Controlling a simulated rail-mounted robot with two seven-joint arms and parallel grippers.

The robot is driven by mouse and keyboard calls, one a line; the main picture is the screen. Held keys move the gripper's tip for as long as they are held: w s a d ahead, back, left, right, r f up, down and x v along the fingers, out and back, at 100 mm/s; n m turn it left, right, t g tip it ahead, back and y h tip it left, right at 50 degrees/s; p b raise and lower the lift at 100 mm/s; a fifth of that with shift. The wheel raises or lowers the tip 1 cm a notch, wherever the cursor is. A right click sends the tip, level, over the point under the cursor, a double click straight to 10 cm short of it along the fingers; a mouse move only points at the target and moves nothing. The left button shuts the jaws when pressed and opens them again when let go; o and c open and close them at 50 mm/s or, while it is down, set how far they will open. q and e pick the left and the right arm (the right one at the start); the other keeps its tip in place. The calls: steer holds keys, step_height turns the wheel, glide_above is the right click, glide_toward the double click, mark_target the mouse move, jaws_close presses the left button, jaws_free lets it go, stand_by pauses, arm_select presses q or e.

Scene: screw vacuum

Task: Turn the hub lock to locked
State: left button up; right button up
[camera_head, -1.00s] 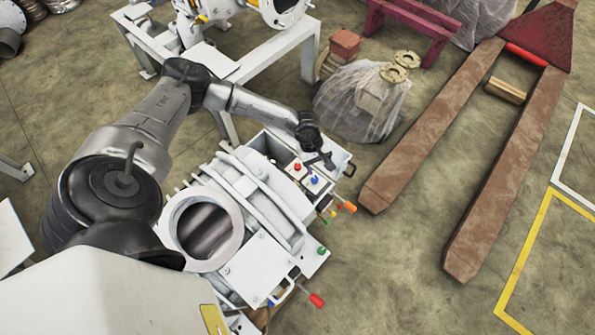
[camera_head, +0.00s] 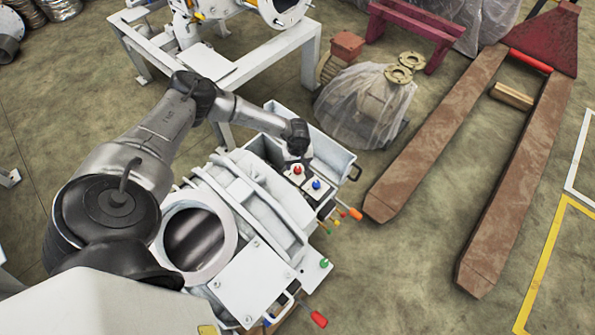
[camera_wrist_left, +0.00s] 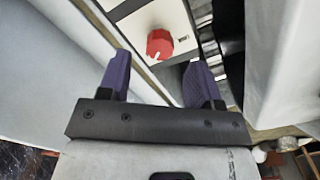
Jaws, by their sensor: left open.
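A red knob (camera_head: 297,169) and a blue knob (camera_head: 316,184) sit on a light panel at the right side of the white machine. I cannot tell by a label which part is the hub lock. The red knob (camera_wrist_left: 160,44) has a pale mark and shows past my fingers in the left wrist view. My left gripper (camera_head: 296,157) is just behind the red knob in the head view. In the left wrist view its two purple fingers (camera_wrist_left: 158,76) are apart, with nothing between them. The red knob lies beyond the fingertips. My right gripper is not in view.
An open white box (camera_head: 333,153) stands beside the panel. Orange-tipped (camera_head: 355,214) and red-tipped (camera_head: 319,319) levers stick out from the machine. A wrapped bundle (camera_head: 365,100) and a rusty pallet jack (camera_head: 510,150) stand right on open floor.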

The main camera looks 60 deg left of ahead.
mark_target(297, 169)
arm_select(q)
steer(key=shift+f+b, duration=0.75)
steer(key=shift+f, duration=1.05)
steer(key=c, duration=0.9)
